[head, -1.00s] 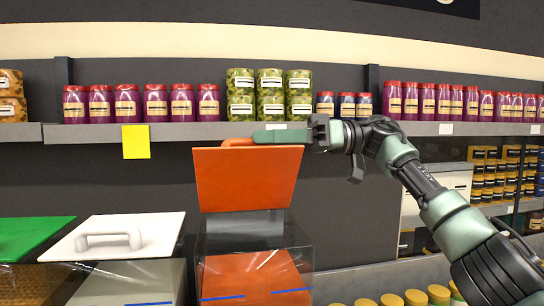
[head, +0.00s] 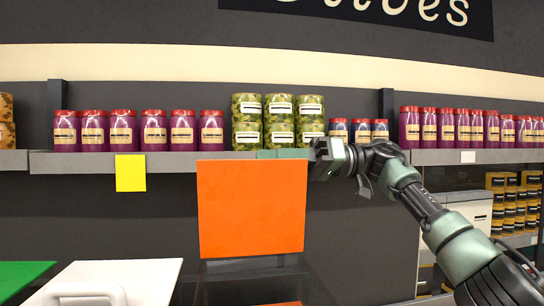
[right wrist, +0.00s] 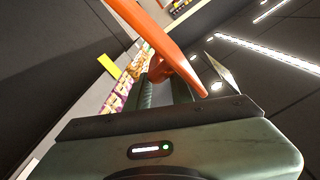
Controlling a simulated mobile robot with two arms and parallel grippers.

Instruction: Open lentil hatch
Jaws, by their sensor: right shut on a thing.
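The orange hatch lid (head: 252,208) stands raised, close to upright, above the clear bin in the middle of the head view. Orange contents (head: 284,303) just show at the bottom edge. My right gripper (head: 283,154) reaches in from the right at the lid's top edge, partly hidden behind it. In the right wrist view the lid (right wrist: 157,38) slants up across the picture, and its orange handle (right wrist: 160,70) lies between the fingers. The right gripper is shut on that handle. My left gripper is in neither view.
A white lid with a handle (head: 130,282) and a green lid (head: 22,276) lie closed to the left. A shelf (head: 110,162) with purple jars and green cans runs behind the orange lid. A yellow note (head: 131,173) hangs from its edge.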

